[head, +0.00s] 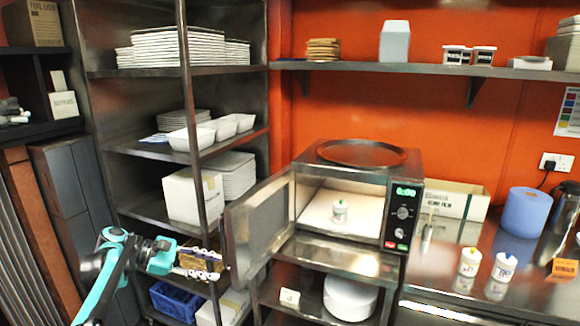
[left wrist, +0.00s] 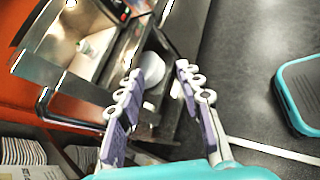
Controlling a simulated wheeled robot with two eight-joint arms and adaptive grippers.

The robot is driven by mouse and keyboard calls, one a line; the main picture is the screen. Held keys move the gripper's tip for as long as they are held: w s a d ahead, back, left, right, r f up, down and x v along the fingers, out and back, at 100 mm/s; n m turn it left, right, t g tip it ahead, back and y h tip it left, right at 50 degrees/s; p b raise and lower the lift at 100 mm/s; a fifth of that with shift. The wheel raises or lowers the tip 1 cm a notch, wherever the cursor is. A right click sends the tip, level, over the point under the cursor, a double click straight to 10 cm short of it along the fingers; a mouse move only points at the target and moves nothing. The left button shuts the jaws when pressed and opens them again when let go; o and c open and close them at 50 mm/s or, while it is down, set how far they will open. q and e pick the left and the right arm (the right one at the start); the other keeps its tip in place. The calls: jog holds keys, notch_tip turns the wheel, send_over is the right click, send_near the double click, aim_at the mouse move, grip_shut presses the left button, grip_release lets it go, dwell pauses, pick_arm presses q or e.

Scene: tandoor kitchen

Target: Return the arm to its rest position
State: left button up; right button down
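My left arm, teal and dark, comes in at the lower left of the head view. My left gripper (head: 218,264) is in front of the metal shelf rack, left of and below the open microwave door (head: 258,230). In the left wrist view the two fingers of the gripper (left wrist: 155,78) stand apart with nothing held between them. The microwave (head: 360,190) has its door swung open to the left. My right arm and gripper do not show.
The shelf rack (head: 155,208) holds plates, white bowls and boxes close behind my left gripper. A blue crate (head: 178,300) sits low on it.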

pick_arm(q)
jog(key=s+d+f+m+y, duration=0.2)
jog(key=s+d+m+y, duration=0.15)
jog(key=s, duration=0.45)
jog(key=s+d+f+m+y, duration=0.1)
jog(key=s+d+m+y, duration=0.25)
jog(key=s, duration=0.35)
jog(key=s+a+f+m+t+y, duration=0.1)
jog(key=s+f+m+y, duration=0.1)
jog(key=s+f+m, duration=0.2)
jog(key=s+a+f+m+t+y, duration=0.2)
jog(key=s+f+m+y, duration=0.1)
jog(key=s, duration=0.7)
jog(key=f+m, duration=0.1)
jog(key=m, duration=0.1)
jog(key=shift+s+f+m+t, duration=0.2)
jog(key=shift+f+m+t, duration=0.1)
jog(key=shift+f, duration=0.1)
